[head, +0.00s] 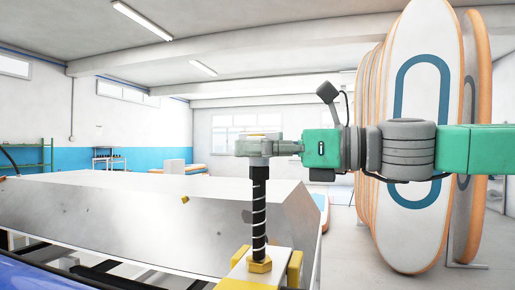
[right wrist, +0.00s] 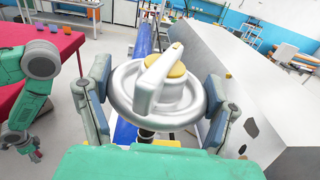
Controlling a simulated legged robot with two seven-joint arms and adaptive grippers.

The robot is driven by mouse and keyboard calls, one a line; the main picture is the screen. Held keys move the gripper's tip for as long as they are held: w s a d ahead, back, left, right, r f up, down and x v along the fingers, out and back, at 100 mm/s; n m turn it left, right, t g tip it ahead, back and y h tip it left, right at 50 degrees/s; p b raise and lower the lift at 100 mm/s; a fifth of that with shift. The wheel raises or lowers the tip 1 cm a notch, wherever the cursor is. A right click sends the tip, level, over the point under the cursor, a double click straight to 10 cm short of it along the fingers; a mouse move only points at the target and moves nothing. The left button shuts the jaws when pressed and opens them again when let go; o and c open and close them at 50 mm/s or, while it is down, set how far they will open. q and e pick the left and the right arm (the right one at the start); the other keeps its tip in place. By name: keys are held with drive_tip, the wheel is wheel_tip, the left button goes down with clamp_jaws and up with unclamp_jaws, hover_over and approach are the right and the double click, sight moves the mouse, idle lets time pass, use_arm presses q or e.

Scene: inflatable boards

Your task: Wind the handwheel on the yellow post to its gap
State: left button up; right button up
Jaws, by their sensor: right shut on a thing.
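The pale grey handwheel (right wrist: 122,95) has a yellow centre and a raised bar across its top. It sits on top of a dark threaded post with a light spiral (head: 259,205), which has a yellow nut (head: 259,265) at its foot. My right gripper (head: 262,147) reaches in level from the right. Its fingers are on both sides of the wheel rim in the right wrist view, shut on it. The gap is not clearly seen. My left gripper (right wrist: 30,149) hangs at the left in the right wrist view, away from the wheel, too small to judge.
A large grey metal box (head: 150,225) stands left of and behind the post. Upright paddle boards (head: 420,225) stand behind my right arm. A red table (right wrist: 58,42) with small cups is at the left of the right wrist view. A blue roll or board (right wrist: 125,133) runs below the wheel.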

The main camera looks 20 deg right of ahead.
drive_tip(key=n+g+y+p, duration=0.1)
drive_tip(key=g+p, duration=0.1)
drive_tip(key=n+g+y+p, duration=0.1)
drive_tip(key=n+g+p, duration=0.1)
drive_tip(key=shift+w+d+r+g+y+p, duration=0.1)
drive_tip(key=shift+d+r+g+y+p, duration=0.05)
drive_tip(key=shift+r+g+y+p, duration=0.2)
drive_tip(key=shift+f+n+g+p, duration=0.15)
drive_tip(key=shift+n+g+p, duration=0.45)
drive_tip(key=shift+n+g, duration=0.15)
drive_tip(key=o, duration=1.1)
drive_tip(key=shift+d+f, duration=0.1)
